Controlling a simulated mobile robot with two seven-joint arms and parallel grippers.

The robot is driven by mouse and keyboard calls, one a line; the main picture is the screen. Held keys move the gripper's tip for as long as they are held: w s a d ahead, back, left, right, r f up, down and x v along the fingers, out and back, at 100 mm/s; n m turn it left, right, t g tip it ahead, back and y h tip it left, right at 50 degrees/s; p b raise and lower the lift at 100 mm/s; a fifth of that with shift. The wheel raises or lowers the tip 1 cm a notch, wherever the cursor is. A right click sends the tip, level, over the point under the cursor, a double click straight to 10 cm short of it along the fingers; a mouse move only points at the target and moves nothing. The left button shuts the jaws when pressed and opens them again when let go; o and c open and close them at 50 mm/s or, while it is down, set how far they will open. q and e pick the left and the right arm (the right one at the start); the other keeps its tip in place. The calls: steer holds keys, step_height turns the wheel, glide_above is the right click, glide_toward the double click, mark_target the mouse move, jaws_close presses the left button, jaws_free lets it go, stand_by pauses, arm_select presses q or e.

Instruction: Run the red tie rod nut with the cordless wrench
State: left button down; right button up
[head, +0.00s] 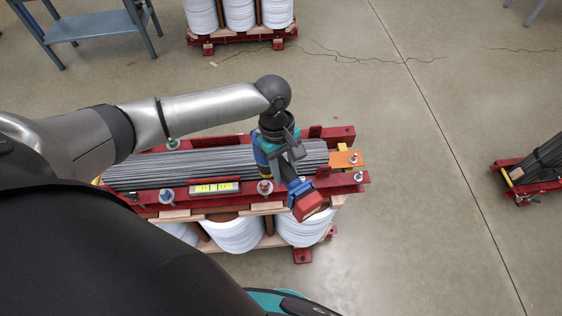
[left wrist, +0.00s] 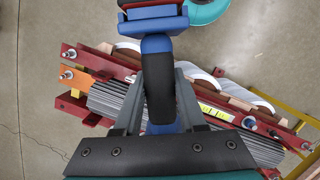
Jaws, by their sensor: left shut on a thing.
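My left gripper (head: 286,150) is shut on the cordless wrench (head: 304,200), a blue and black tool with a red battery block. The gripper holds it above the right part of the clamped core. In the left wrist view both fingers (left wrist: 160,100) close on the wrench's dark handle (left wrist: 158,75). A tie rod nut with a red ring (head: 265,187) stands on the near red beam, just left of the battery. My right gripper is not in view.
The grey laminated core (head: 185,167) lies between red clamp beams (head: 150,207). A yellow level (head: 214,188) rests on the near beam. An orange bracket (head: 345,158) is at the right end. White coils (head: 235,234) stand below.

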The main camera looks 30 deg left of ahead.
arm_select(q)
steer(key=shift+w+a+r+n, duration=0.1)
steer(key=shift+a+r+n, duration=0.2)
steer(key=shift+a+r, duration=0.15)
steer(key=shift+r+p, duration=0.15)
steer(key=shift+p, duration=0.8)
steer(key=shift+b+x, duration=0.6)
steer(key=shift+x, duration=0.4)
steer(key=shift+w+a+f+b, duration=0.1)
steer(key=shift+f+b, duration=0.35)
steer(key=shift+f, duration=0.6)
steer(key=shift+a+f+b, duration=0.15)
steer(key=shift+f+b, duration=0.3)
steer(key=shift+f, duration=0.6)
steer(key=shift+p, duration=0.5)
